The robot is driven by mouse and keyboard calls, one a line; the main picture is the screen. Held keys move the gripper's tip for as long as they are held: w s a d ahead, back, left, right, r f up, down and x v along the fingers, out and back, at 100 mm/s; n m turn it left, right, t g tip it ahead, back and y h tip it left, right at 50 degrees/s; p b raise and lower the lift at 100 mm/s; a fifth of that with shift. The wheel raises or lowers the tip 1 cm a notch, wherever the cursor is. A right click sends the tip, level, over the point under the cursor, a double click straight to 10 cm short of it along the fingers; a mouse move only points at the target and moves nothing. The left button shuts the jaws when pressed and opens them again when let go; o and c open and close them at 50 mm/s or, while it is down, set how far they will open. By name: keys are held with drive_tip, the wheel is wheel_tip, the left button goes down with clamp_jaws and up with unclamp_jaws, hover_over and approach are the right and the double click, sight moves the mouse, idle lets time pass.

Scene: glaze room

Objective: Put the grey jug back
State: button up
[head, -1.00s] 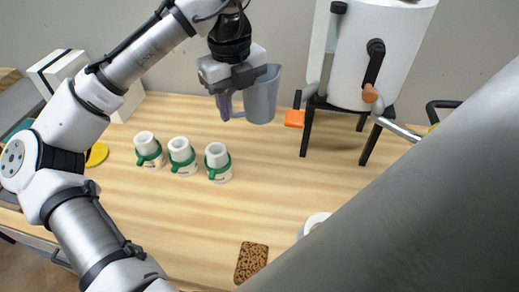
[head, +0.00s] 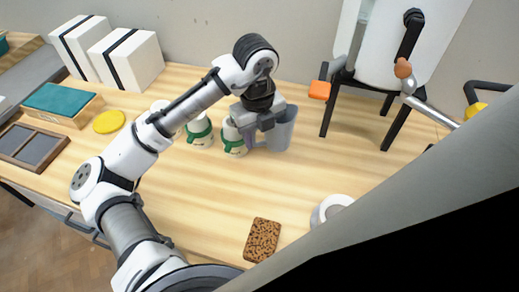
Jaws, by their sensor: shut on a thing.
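The grey jug (head: 281,132) is upright near the middle of the wooden table in the head view. My gripper (head: 256,133) is shut on it at its left, handle side. The fingers are partly hidden, and I cannot tell whether the jug's base touches the table. The jug stands just right of a white cup with a green band (head: 233,138).
More green-banded cups (head: 200,131) stand left, one partly behind my arm. A white tank on black legs (head: 388,50) stands at the right, with an orange block (head: 319,90). A cork-like mat (head: 262,240) and a white roll (head: 331,208) lie in front.

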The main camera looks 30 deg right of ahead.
drive_tip(key=shift+f, duration=3.1)
drive_tip(key=shift+f, duration=0.15)
drive_tip(key=o, duration=1.2)
drive_tip(key=shift+o, duration=0.2)
drive_tip(key=r, duration=1.2)
drive_tip(key=shift+a+r+b, duration=0.2)
drive_tip(key=shift+b, duration=0.15)
